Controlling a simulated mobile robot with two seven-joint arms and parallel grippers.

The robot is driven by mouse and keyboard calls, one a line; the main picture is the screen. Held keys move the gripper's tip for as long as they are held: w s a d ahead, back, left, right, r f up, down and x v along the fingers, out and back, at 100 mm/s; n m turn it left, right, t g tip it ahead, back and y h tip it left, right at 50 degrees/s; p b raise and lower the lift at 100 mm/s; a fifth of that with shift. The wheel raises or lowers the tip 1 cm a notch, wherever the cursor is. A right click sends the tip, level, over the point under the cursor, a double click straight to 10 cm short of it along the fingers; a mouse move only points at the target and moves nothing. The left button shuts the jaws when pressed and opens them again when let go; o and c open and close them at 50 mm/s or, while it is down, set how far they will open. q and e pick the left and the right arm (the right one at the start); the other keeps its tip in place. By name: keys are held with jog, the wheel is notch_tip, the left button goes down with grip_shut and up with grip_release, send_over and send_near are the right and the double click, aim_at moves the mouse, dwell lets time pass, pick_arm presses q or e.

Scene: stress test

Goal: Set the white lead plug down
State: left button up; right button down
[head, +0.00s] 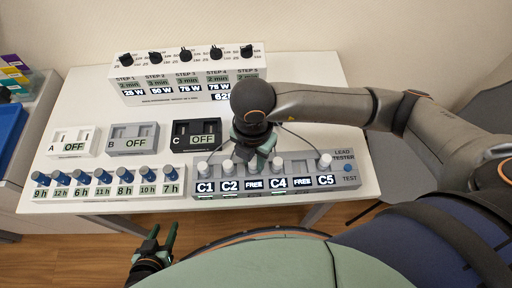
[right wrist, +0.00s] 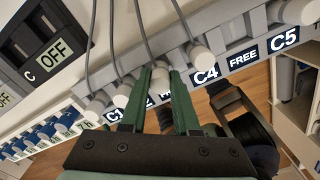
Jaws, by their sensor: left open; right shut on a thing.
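My right gripper (head: 256,164) is at the grey lead tester (head: 346,186), over the FREE place between C2 and C4. In the right wrist view its green fingers (right wrist: 163,88) are shut on a white lead plug (right wrist: 160,74), with a grey lead running up from it. In the head view the gripper mostly hides this plug. Whether the plug touches the tester, I cannot tell. Other white plugs stand at C1 (head: 203,168), C2 (head: 228,167), C4 (head: 278,164) and C5 (head: 325,161). My left gripper (head: 162,242) is open and empty, off the table's front edge.
Blue-capped timers (head: 105,189) stand in a row left of the tester. Boxes A (head: 72,141), B (head: 133,139) and C (head: 196,136), each marked OFF, stand behind. A white step panel (head: 190,75) is at the back. Neighbouring plugs and leads are close to my right fingers.

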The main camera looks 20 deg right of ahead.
aim_at(253, 161)
jog(key=shift+a+f, duration=0.1)
jog(key=shift+f, duration=0.2)
jog(key=shift+s, duration=0.1)
jog(key=shift+f, duration=0.1)
jog(key=c, duration=0.7)
grip_release()
jog(key=shift+o, duration=0.2)
notch_tip(253, 161, up, 12)
jog(key=shift+r+p, duration=0.2)
jog(key=shift+p, duration=0.2)
